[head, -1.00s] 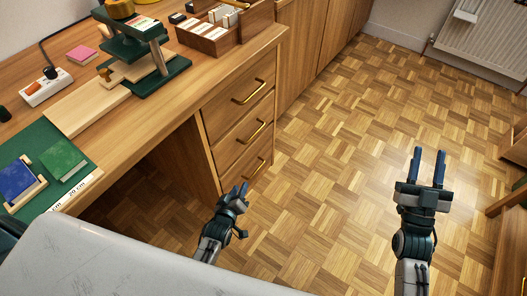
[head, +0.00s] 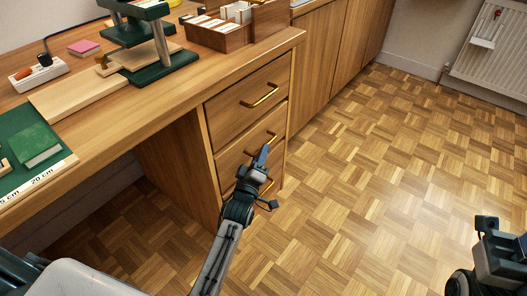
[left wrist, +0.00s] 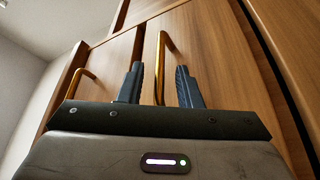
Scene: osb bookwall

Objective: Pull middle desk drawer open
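The desk's middle drawer (head: 232,160) is shut, flush with its neighbours. Its brass bar handle (head: 254,147) is partly hidden by my left gripper (head: 264,158), which is at the drawer front. In the left wrist view, my left gripper (left wrist: 160,70) is open, one blue-grey finger on each side of a brass handle (left wrist: 161,50). The handle appears between the fingers; I cannot tell whether they touch it. My right gripper (head: 488,235) is at the lower right edge, partly cut off, away from the desk. Its opening is unclear.
The top drawer (head: 226,113) and bottom drawer (head: 235,187) are shut. A wooden card box (head: 222,38), a green stand (head: 165,70) and a green book (head: 36,145) are on the desk (head: 110,120). The parquet floor (head: 370,190) is clear to the right.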

